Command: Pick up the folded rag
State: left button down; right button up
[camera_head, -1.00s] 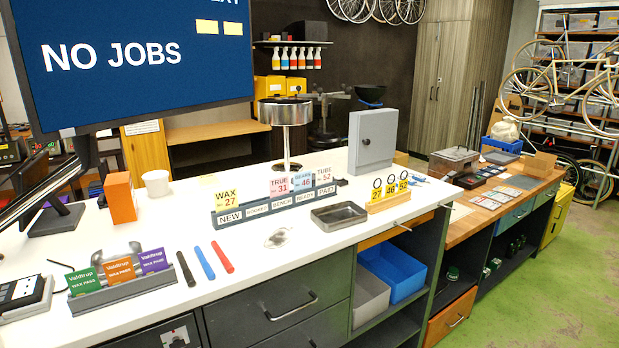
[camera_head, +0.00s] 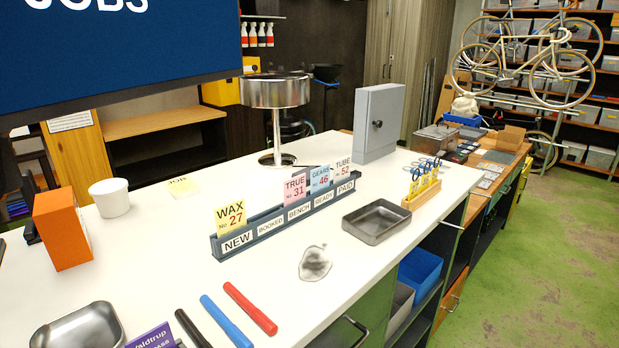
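I cannot make out a clearly folded rag. A small crumpled grey-white thing (camera_head: 315,263) lies flat on the white counter (camera_head: 150,240), in front of the card rack; I cannot tell whether it is cloth. Neither of my grippers is in view.
The card rack (camera_head: 236,243) holds several cards. An empty metal tray (camera_head: 377,222) and a wooden tag stand (camera_head: 421,190) stand to its right. A blue pen (camera_head: 226,321) and a red pen (camera_head: 250,308) lie at the front. Green floor (camera_head: 555,260) is open at right.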

aim_at(307, 172)
jog(key=i+l+u, duration=0.1)
jog(key=i+l, duration=1)
jog(key=l, duration=0.25)
jog(key=u, duration=0.05)
